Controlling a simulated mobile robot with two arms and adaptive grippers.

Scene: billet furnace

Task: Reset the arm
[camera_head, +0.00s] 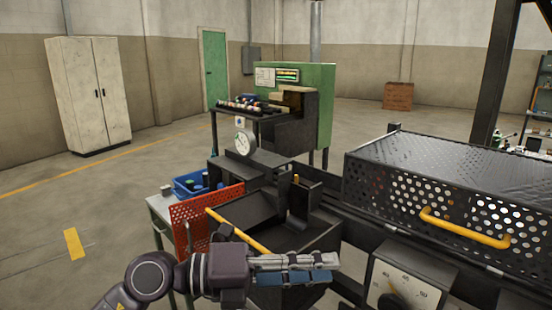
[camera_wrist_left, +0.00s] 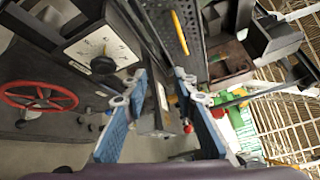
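My left arm comes in from the bottom left of the head view. Its gripper (camera_head: 325,267) points right, in front of the dark metal bin of the machine. In the left wrist view the two blue-padded fingers of this gripper (camera_wrist_left: 164,82) stand apart with nothing held between them. Part of the bin is hidden behind the gripper. My right gripper does not show in either view.
A perforated black cover (camera_head: 450,190) with a yellow handle (camera_head: 465,230) stands at right, above a dial box (camera_head: 405,285). A red perforated panel (camera_head: 200,215), a blue bin (camera_head: 190,187) and a round gauge (camera_head: 245,143) are close by. Open floor lies at left.

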